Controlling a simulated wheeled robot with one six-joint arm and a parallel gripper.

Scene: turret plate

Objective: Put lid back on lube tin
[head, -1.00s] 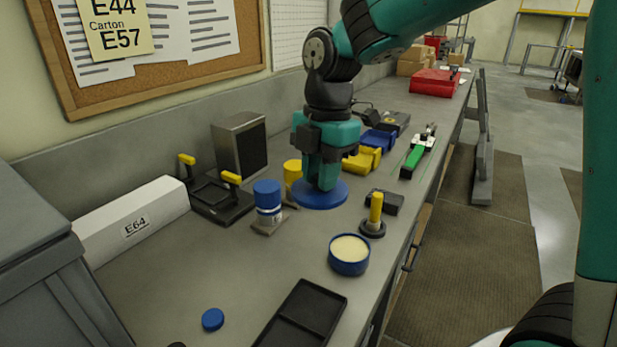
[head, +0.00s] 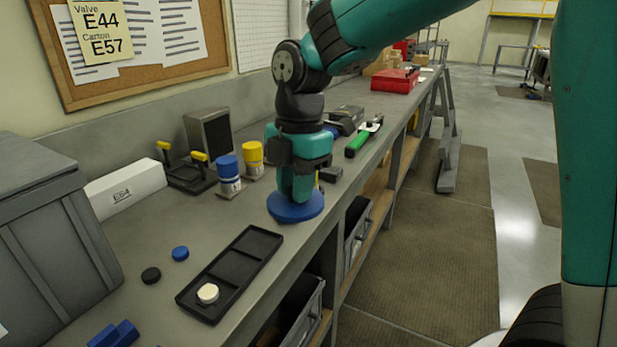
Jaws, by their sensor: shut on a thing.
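My gripper (head: 296,196) points down in the head view and is shut on the blue lid (head: 282,213), a round disc held about level. The lid is over the right-hand part of the bench top, near its front edge. The open lube tin is not visible now; the lid and gripper cover the area where it stood. I cannot tell whether the lid touches the tin or hangs above it.
A black tray (head: 236,268) with a white round piece (head: 207,293) lies in front. Blue-topped (head: 228,170) and yellow-topped (head: 252,155) containers stand left of the gripper. A grey crate (head: 50,240) stands at left.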

